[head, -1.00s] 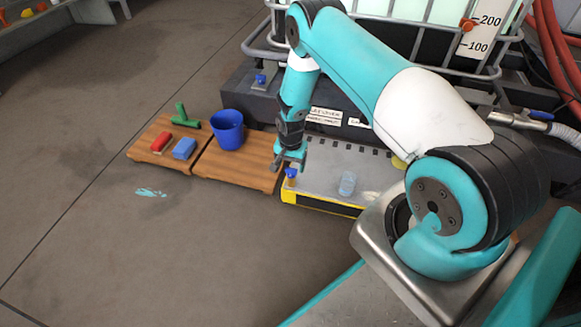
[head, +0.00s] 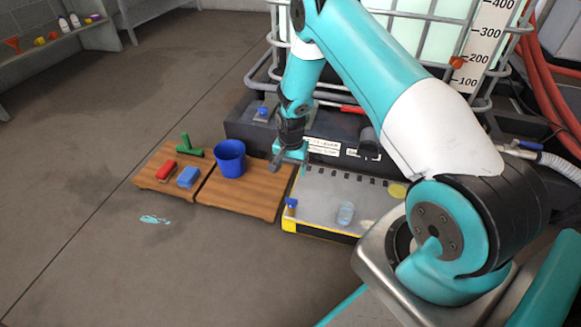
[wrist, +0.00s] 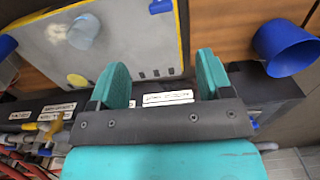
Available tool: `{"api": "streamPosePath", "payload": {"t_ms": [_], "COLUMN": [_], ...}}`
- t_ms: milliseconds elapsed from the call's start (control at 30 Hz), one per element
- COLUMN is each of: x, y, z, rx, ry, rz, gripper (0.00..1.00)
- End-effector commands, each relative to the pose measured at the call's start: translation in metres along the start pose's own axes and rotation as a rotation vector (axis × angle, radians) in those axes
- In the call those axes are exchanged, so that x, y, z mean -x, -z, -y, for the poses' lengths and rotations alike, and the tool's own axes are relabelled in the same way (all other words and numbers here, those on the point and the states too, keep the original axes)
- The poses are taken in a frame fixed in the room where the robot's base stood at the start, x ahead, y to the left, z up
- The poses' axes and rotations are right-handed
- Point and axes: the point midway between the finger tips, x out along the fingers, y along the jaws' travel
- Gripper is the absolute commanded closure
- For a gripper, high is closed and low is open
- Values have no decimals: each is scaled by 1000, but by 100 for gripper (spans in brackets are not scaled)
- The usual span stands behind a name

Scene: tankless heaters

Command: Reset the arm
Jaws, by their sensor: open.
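My gripper (head: 289,163) points down above the gap between the right wooden board and the grey tray, in front of the black base. In the wrist view my gripper (wrist: 160,75) has its two teal fingers wide apart with nothing between them. My teal and white arm reaches in from the right and hides part of the black base and the tank cage.
A blue bucket (head: 230,158) stands on wooden boards (head: 240,192), with a red block (head: 166,170), a blue block (head: 188,177) and a green tool (head: 190,147). The grey tray (head: 325,208) holds a clear cup (head: 345,214).

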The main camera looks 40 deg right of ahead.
Motion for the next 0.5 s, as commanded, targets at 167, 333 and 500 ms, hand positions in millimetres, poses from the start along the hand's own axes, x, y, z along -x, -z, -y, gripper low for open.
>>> {"api": "streamPosePath", "payload": {"t_ms": [167,333,500], "x": [0,6,66], "y": [0,-2,-25], "z": [0,3,28], "rx": [0,13,150], "ry": [0,5,55], "rz": [0,0,11], "gripper": [28,28,28]}}
